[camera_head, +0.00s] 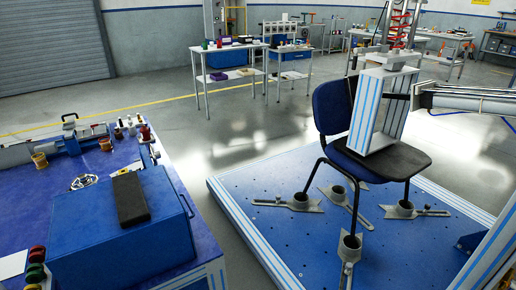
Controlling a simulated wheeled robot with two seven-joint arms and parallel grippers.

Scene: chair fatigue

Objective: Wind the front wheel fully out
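I cannot make out a wheel that is clearly the front wheel. A chair (333,106) with a dark blue back and a black seat stands on a blue test platform (262,210). Its legs stand in grey clamp fixtures (300,201) on the platform. A pale framed block (384,108) with blue stripes rests upright on the seat. Neither of my grippers is in view.
A blue bench (75,205) on the left carries a blue box (120,232), a dark pad (130,198), brass-coloured cylinders (40,161) and stacked coloured knobs (36,265). Grey floor (215,155) lies clear between bench and platform. Side tables (225,50) stand behind.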

